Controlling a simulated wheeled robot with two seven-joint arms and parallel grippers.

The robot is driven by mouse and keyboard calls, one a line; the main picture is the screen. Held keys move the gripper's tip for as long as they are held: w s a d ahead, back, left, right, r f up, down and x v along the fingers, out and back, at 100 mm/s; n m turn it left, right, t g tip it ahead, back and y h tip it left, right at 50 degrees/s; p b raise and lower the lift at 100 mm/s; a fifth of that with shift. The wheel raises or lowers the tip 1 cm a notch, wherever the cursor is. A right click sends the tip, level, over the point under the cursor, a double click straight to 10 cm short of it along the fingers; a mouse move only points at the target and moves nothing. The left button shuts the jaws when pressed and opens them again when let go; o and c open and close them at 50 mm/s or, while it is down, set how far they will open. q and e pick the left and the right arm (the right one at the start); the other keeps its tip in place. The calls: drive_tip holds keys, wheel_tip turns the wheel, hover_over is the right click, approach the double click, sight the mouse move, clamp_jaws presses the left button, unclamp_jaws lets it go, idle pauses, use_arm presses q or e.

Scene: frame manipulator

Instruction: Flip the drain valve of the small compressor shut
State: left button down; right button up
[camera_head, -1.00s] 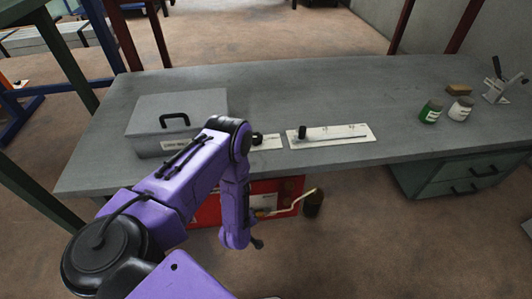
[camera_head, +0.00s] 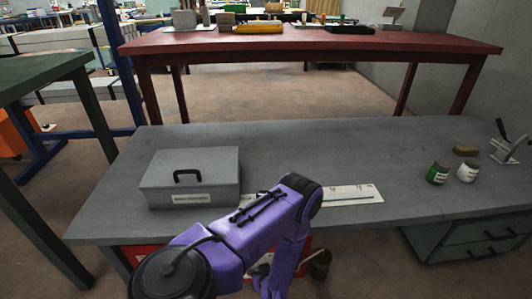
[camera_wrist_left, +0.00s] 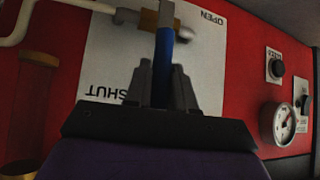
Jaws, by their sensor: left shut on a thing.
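The small compressor is a red box under the grey bench; its red front (camera_head: 301,268) is mostly hidden behind my left arm in the head view. In the left wrist view its red panel (camera_wrist_left: 230,70) carries a brass valve (camera_wrist_left: 148,19) with a blue lever (camera_wrist_left: 164,48). The lever hangs down from the brass body in this picture. A white plate (camera_wrist_left: 105,55) behind it reads OPEN at upper right and SHUT at lower left, lettering turned over. My left gripper (camera_wrist_left: 163,75) is shut on the lever's free end. My right gripper is in neither view.
A pale pipe (camera_wrist_left: 55,10) runs left from the valve. A black button (camera_wrist_left: 275,66) and a gauge (camera_wrist_left: 284,124) sit on the panel's right. The bench top (camera_head: 400,150) overhangs the compressor, with a grey toolbox (camera_head: 190,175) on it. A dark container (camera_head: 320,262) stands beside the compressor.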

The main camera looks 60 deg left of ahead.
use_arm(q)
drive_tip(key=shift+d+f, duration=0.1)
drive_tip(key=shift+d, duration=0.05)
drive_tip(key=c, duration=1)
unclamp_jaws()
drive_tip(key=shift+c, duration=0.2)
drive_tip(key=shift+d+r, duration=0.2)
drive_tip(key=shift+r, duration=0.2)
drive_tip(key=p+v, duration=0.3)
drive_tip(key=v, duration=0.6)
drive_tip(key=shift+s+d, duration=0.15)
drive_tip(key=shift+d, duration=0.15)
drive_tip(key=shift+r, duration=0.1)
